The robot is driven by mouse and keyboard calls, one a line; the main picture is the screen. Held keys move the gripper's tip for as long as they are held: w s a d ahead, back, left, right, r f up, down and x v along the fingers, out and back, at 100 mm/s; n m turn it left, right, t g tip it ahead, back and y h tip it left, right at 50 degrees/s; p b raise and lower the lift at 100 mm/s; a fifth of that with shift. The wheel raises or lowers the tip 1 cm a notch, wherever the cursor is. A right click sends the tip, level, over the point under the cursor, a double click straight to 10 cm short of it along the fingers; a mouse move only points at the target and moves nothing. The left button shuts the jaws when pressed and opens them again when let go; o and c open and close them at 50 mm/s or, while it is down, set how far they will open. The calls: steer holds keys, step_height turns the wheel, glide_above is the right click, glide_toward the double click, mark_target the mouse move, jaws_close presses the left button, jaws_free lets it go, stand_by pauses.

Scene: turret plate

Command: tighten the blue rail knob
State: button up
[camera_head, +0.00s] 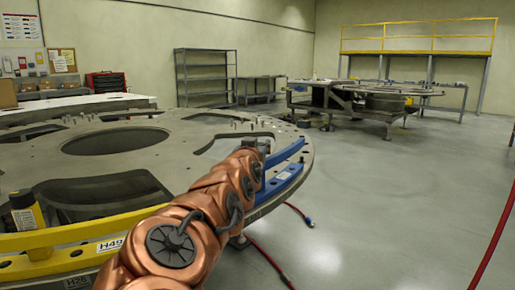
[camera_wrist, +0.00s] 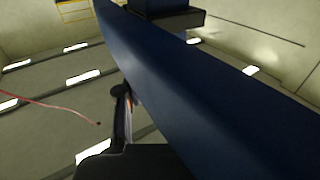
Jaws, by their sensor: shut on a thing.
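The blue rail (camera_head: 286,154) stands along the right edge of the big round turret plate (camera_head: 205,128). In the wrist view the blue rail (camera_wrist: 200,75) fills the frame diagonally, very close to the camera. My copper arm reaches over the plate to the rail's near side. My gripper (camera_head: 262,146) is beside the rail in the head view, small and partly hidden by the arm. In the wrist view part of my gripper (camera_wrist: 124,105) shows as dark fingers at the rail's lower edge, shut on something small. The knob is not clearly distinguishable; the rail and fingers hide it.
Red hoses (camera_head: 265,255) lie on the floor at right. The floor right of the plate is mostly clear. A second workstation (camera_head: 365,98) stands farther back.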

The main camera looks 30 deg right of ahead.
steer(key=shift+g, duration=0.3)
stand_by(0.5)
steer(key=o, duration=1.2)
steer(key=shift+v, duration=3.8)
steer(key=shift+f, duration=0.1)
